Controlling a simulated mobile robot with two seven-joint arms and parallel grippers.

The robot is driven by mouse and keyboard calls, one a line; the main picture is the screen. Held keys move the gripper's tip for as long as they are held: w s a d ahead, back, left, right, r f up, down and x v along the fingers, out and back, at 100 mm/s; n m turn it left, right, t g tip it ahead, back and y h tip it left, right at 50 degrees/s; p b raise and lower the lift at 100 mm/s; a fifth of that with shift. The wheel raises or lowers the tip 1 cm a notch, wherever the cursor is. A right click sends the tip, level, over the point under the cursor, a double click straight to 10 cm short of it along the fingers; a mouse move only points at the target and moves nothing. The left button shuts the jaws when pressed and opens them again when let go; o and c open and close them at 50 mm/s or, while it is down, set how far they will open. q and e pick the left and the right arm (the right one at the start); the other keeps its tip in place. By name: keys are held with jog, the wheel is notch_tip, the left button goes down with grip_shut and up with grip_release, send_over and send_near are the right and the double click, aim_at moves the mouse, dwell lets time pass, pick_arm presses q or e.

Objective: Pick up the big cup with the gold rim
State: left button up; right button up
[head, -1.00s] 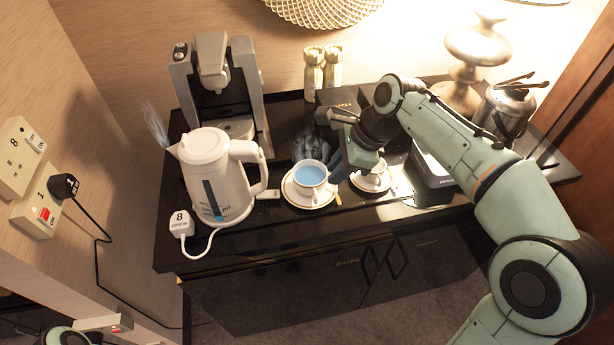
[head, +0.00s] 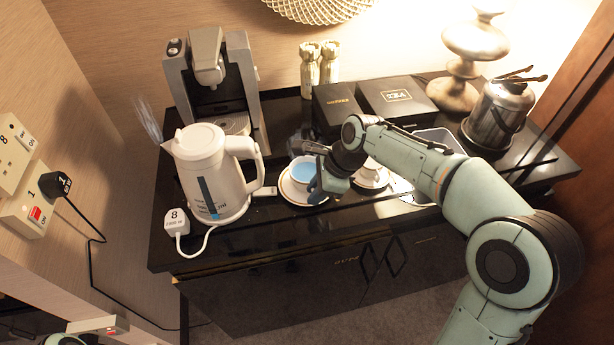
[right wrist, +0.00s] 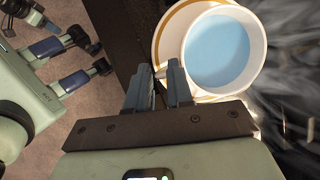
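The big cup (head: 303,169) is white with a gold rim and a blue inside. It stands upright on a gold-banded saucer (head: 290,190) on the black counter, and fills the upper right of the right wrist view (right wrist: 218,50). My right gripper (head: 320,186) is at the cup's right side and hides part of it. In the right wrist view its fingers (right wrist: 160,66) are a narrow gap apart, at the handle side; the handle is partly hidden between the tips. My left gripper (right wrist: 88,52) is open and empty, low over the floor, away from the counter.
A smaller cup on a saucer (head: 371,184) is just right of my right gripper. A white kettle (head: 212,175) stands close on the left, a coffee machine (head: 213,85) behind it. Dark boxes (head: 398,96) and a metal ice bucket (head: 497,115) are at the back right.

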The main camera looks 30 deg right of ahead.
grip_shut()
jog(key=shift+r, duration=0.1)
dwell(1.2)
